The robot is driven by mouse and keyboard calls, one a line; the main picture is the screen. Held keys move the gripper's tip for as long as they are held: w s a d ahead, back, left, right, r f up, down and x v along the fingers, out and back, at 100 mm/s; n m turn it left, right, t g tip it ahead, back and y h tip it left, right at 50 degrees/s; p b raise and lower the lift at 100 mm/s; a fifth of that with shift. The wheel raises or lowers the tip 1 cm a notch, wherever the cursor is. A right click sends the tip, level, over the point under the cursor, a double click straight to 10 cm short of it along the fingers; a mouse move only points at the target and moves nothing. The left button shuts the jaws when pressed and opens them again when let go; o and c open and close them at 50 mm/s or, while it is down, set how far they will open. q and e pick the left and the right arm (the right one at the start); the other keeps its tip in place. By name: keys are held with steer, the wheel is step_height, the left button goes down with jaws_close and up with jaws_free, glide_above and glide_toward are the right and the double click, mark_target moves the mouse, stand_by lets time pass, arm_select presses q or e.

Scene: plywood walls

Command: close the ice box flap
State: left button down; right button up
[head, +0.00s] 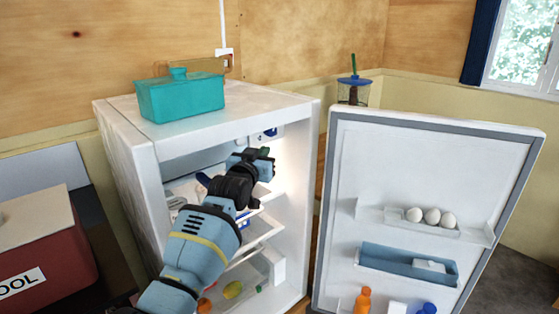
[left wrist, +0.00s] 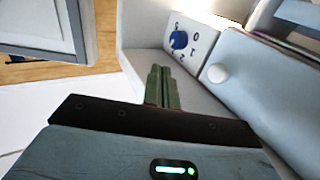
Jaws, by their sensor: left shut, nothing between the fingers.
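The white fridge (head: 292,215) stands with its door open. The ice box flap (head: 195,158) is a pale grey panel across the top of the compartment, partly behind my left arm. In the left wrist view the flap (left wrist: 265,85) is at the right, with a round white knob, beside the numbered dial panel (left wrist: 197,40). It looks about level with that panel; I cannot tell whether it is fully shut. My left gripper (head: 266,153) is shut and empty, just below the dial and right of the flap. Its closed fingers (left wrist: 160,75) appear apart from the flap. My right gripper is out of view.
The open fridge door (head: 430,165) stands to the right, with eggs (head: 432,217) and bottles on its racks. Shelves (head: 262,232) with food lie below my left arm. A teal pot (head: 182,98) sits on the fridge. A red box (head: 45,245) is at the left.

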arm_select(q)
steer(key=s+d, duration=0.4)
steer(key=shift+s+f+p, duration=0.2)
steer(key=shift+s+p, duration=0.15)
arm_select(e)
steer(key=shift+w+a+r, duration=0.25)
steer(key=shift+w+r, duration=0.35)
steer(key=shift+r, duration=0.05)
arm_select(q)
steer(key=shift+d, duration=0.1)
